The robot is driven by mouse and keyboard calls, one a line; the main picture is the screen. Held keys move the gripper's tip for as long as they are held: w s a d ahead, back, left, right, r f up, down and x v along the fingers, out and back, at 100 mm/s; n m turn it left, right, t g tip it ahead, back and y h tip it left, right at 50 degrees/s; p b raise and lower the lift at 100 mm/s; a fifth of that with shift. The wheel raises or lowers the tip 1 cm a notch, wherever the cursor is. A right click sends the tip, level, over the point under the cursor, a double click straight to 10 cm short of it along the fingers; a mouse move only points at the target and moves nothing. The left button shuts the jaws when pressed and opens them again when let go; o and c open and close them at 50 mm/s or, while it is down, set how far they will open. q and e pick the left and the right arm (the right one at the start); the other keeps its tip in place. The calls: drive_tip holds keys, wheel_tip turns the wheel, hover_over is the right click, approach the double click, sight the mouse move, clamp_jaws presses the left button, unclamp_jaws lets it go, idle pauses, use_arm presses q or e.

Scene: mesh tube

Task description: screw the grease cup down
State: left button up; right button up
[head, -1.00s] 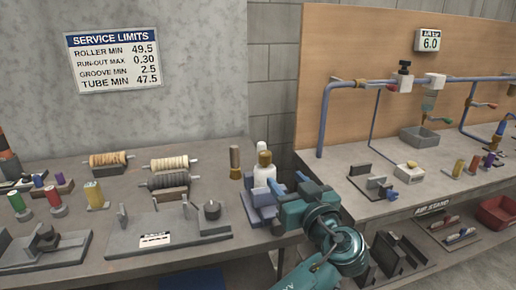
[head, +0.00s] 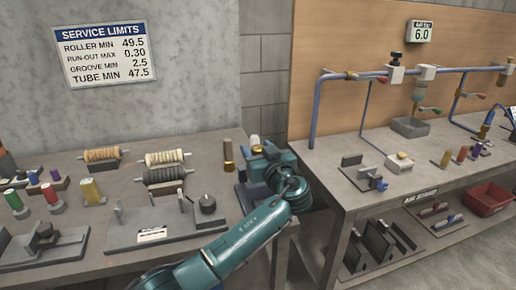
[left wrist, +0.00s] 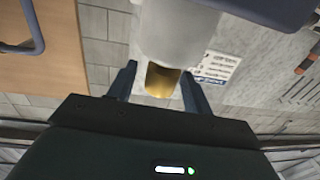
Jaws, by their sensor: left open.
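The grease cup (left wrist: 163,80) is a brass-coloured cylinder on the end of a pale grey-white body (left wrist: 178,30) in the left wrist view. My left gripper (left wrist: 158,72) is open, with one dark finger on each side of the cup. A gap shows on the left side; on the right, finger and cup look very close, and I cannot tell if they touch. My right gripper is not in view.
A brown-handled tool (head: 228,155) stands upright just left of my gripper. Wound rollers (head: 165,158) and a grey fixture (head: 150,228) are further left on the bench. A gap separates this bench from the right bench with blue pipes (head: 318,110).

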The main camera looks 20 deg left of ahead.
use_arm(q)
drive_tip(key=c, duration=0.9)
drive_tip(key=shift+c, duration=0.2)
drive_tip(key=shift+f+h, duration=0.1)
drive_tip(key=shift+h, duration=0.2)
